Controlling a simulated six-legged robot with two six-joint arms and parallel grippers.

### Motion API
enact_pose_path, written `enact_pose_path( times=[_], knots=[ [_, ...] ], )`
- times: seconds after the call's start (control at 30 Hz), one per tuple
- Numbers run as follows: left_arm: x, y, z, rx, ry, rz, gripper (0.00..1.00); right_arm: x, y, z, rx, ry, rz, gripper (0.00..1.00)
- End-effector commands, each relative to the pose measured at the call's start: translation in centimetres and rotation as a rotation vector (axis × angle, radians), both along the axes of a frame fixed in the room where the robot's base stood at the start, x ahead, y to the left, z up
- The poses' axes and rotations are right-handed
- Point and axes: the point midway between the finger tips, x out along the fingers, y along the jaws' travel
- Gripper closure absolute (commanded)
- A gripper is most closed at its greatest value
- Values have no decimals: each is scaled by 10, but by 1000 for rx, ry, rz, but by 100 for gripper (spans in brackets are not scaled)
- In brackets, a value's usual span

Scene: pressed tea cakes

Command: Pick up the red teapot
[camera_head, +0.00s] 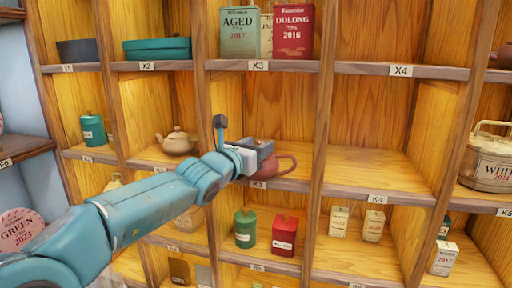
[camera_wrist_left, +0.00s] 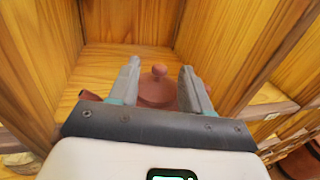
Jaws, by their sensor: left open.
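The red teapot (camera_head: 284,165) is a reddish-brown pot on the shelf labelled K3 in the head view, partly hidden behind my left gripper (camera_head: 258,152). Its handle shows to the right of the gripper. In the left wrist view, the teapot (camera_wrist_left: 157,90) shows its round lid and knob between the two fingers of my left gripper (camera_wrist_left: 160,70). The fingers are open, one on each side of the lid. I cannot tell whether they touch the pot. The lower body is hidden by the gripper's base. My right gripper is not in view.
Wooden dividers stand on both sides of the teapot's compartment. A beige teapot (camera_head: 178,142) sits in the compartment to the left. A green canister (camera_head: 245,228) and a red box (camera_head: 285,235) stand on the shelf below. The K4 compartment (camera_head: 375,170) is empty.

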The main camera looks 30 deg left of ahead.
Motion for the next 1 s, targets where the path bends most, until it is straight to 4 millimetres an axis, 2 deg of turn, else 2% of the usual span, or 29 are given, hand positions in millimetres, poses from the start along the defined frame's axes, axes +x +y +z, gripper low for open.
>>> enact_pose_path(
  times=[0.13,0.23,0.43,0.7,0.83,1.0],
  knots=[
    [-4,0,0,0,-2,0,52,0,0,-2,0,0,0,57],
    [-16,0,-1,0,-3,0,52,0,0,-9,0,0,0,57],
    [-62,1,-2,1,-4,1,52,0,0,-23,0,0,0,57],
    [-126,2,3,1,-3,2,52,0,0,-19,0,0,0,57],
    [-148,3,3,1,-2,2,52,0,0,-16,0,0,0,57],
    [-163,3,2,0,-1,1,52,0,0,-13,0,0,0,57]
  ],
)
